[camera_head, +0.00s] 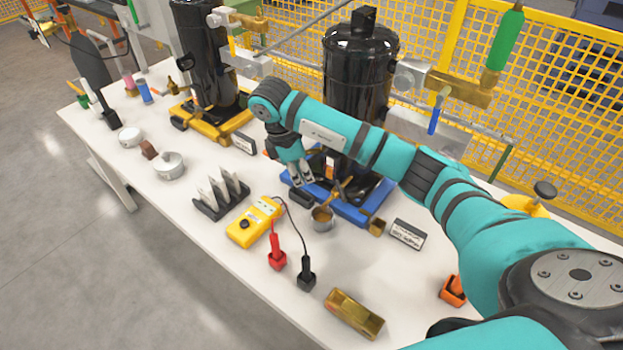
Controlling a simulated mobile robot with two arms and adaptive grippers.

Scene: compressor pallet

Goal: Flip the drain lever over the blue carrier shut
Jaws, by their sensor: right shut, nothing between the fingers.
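The blue carrier (352,212) sits on the white table under a tall black compressor (360,75). A brass-coloured drain piece (341,190) shows over its front part, above a small metal cup (321,218). It is too small to tell which part is the lever or how it is turned. My right gripper (303,180) points down, shut and empty, over the carrier's left end, left of the brass piece. I cannot tell whether it touches anything. My right arm hides part of the compressor's lower body and the carrier's back. My left gripper is not in view.
A yellow meter (254,222) with red and black probes lies in front. A dark rack (221,201), a brass block (354,313) and a label stand (407,234) are nearby. A yellow carrier (214,126) holds another black compressor. A blue-handled valve (437,110) hangs at the right.

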